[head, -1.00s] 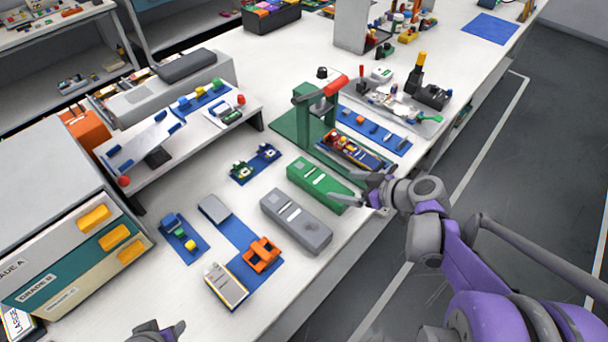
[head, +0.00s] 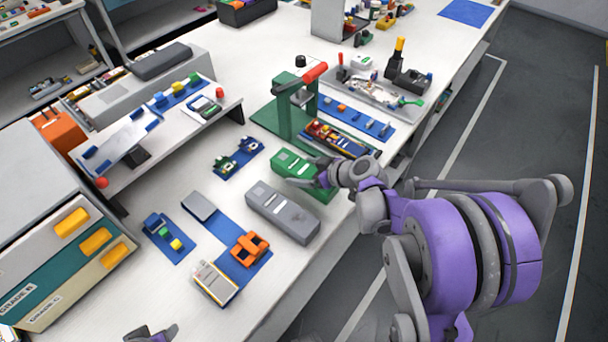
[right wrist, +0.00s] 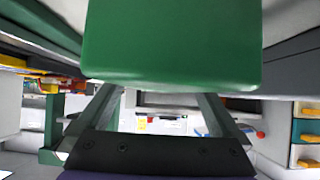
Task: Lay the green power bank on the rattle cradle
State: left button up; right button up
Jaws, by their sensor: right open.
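The green power bank (head: 287,162) lies on the white table beside a grey power bank. In the right wrist view its green side (right wrist: 172,45) fills the top middle. My right gripper (head: 308,176) is at its right end and hides part of it. The right wrist view shows its two fingers (right wrist: 156,98) apart, with the green block close ahead; I cannot tell whether they touch. A tilted white plate with blue stops (head: 122,147), which looks like the rattle cradle, stands empty on the raised shelf at left. My left gripper (head: 152,334) is cut off at the bottom edge; its jaws are unclear.
The grey power bank (head: 283,214) lies close by in front. A green press with a red handle (head: 290,110) stands behind. An orange clip (head: 250,248) and a white-grey pack (head: 214,282) sit on blue mats. Graded drawers (head: 75,265) stand at left.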

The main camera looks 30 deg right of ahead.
grip_shut()
dwell(0.5)
jog(key=shift+r, duration=0.1)
